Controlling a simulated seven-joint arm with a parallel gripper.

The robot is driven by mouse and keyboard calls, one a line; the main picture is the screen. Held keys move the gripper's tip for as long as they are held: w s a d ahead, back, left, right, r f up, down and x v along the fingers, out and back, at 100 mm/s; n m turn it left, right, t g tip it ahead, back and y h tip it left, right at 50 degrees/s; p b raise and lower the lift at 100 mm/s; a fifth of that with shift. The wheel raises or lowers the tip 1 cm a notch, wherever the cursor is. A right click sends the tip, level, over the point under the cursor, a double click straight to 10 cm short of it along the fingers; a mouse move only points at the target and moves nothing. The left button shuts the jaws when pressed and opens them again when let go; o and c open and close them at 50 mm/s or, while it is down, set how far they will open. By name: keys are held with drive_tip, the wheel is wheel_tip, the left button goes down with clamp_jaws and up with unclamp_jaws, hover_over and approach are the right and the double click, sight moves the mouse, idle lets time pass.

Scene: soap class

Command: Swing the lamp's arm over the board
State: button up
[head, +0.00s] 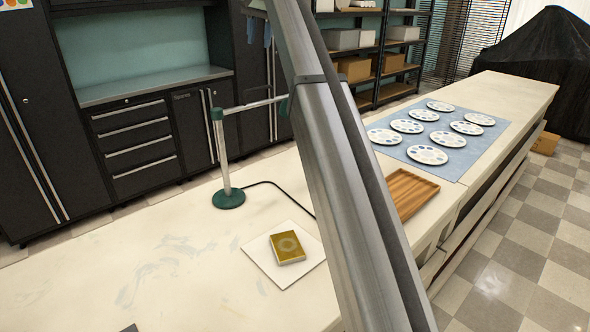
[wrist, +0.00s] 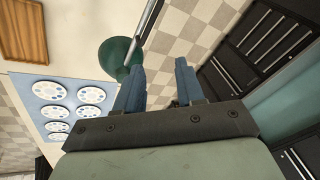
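The lamp has a round green base (head: 229,198), a white upright post (head: 222,155) with a green joint on top, and a pale arm (head: 250,105). The arm runs right to a green part at its end (head: 284,106), partly hidden by my own metal link. In the wrist view the green shade (wrist: 120,56) is beside and beyond the left finger. The white square board (head: 262,262) lies in front of the lamp, with a gold soap-like block (head: 287,248) on it. The lamp's arm is not over the board. My gripper (wrist: 160,78) has blue fingers apart, with nothing seen held; the head view hides it.
A brown wooden tray (head: 410,193) and a blue mat (head: 456,166) with several round palettes lie farther right on the pale bench. A black cord (head: 270,183) runs from the lamp base. The bench left of the board is clear apart from smears.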

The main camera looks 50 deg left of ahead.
drive_tip(key=s+d+f+n, duration=0.2)
drive_tip(key=s+d+f, duration=0.3)
drive_tip(key=d+f, duration=0.5)
drive_tip(key=s+d+f+n, duration=0.2)
drive_tip(key=s+d+f, duration=0.3)
drive_tip(key=d+f, duration=0.6)
drive_tip(key=s+d+f+n+t, duration=0.1)
drive_tip(key=s+d+f+n, duration=0.1)
drive_tip(key=s+d+f, duration=0.4)
drive_tip(key=shift+d+f+y, duration=0.3)
drive_tip(key=shift+d+f, duration=2.35)
drive_tip(key=shift+f, duration=0.95)
drive_tip(key=shift+c, duration=0.3)
